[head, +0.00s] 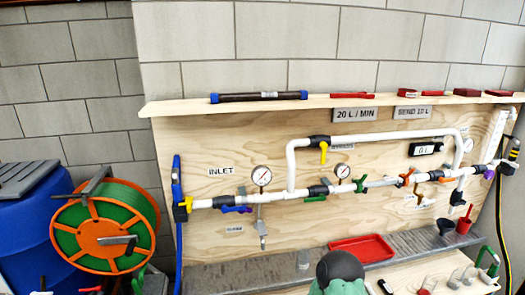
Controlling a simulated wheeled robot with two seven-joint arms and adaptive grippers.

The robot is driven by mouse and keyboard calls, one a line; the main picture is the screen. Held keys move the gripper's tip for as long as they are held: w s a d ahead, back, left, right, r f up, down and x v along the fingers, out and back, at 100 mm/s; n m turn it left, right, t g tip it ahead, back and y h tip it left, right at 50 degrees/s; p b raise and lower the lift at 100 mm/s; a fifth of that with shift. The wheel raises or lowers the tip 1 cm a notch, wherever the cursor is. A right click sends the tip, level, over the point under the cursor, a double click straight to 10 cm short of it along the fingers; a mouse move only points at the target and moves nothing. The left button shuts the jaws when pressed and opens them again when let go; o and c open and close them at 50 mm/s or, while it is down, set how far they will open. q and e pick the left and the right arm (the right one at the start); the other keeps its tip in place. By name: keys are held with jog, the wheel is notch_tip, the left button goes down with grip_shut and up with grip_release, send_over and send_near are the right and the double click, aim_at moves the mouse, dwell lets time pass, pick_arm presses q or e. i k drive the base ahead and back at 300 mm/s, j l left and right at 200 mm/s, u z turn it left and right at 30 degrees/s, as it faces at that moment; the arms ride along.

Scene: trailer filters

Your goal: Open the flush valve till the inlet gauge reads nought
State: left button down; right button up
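The inlet gauge (262,176) is a round white dial on the white pipe, right of the INLET sign (221,171). Its needle is too small to read. Below it a thin grey drop pipe (262,226) ends in a small metal fitting (263,243). A small sign (234,229) left of this drop is too blurred to read for sure, so I cannot tell whether it names the flush valve. Neither of my grippers shows clearly.
A second gauge (342,171) and a yellow-handled bypass valve (323,150) are further right. A red tray (361,249) lies on the grey ledge (220,274). An orange and green hose reel (105,226) and blue barrel (35,230) stand left. A dark rounded thing (340,266) blocks the bottom middle.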

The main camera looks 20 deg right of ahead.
aim_at(459, 204)
jog(key=l+z, duration=0.15)
jog(key=l, duration=0.35)
jog(key=l+z, duration=0.2)
jog(key=l, duration=0.3)
jog(key=l+z, duration=0.15)
jog(key=l, duration=0.35)
jog(key=i+l+z, duration=0.2)
jog(key=l, duration=0.25)
jog(key=l+z, duration=0.15)
jog(key=l, duration=0.35)
jog(key=i+l+z, duration=0.2)
jog(key=l, duration=0.25)
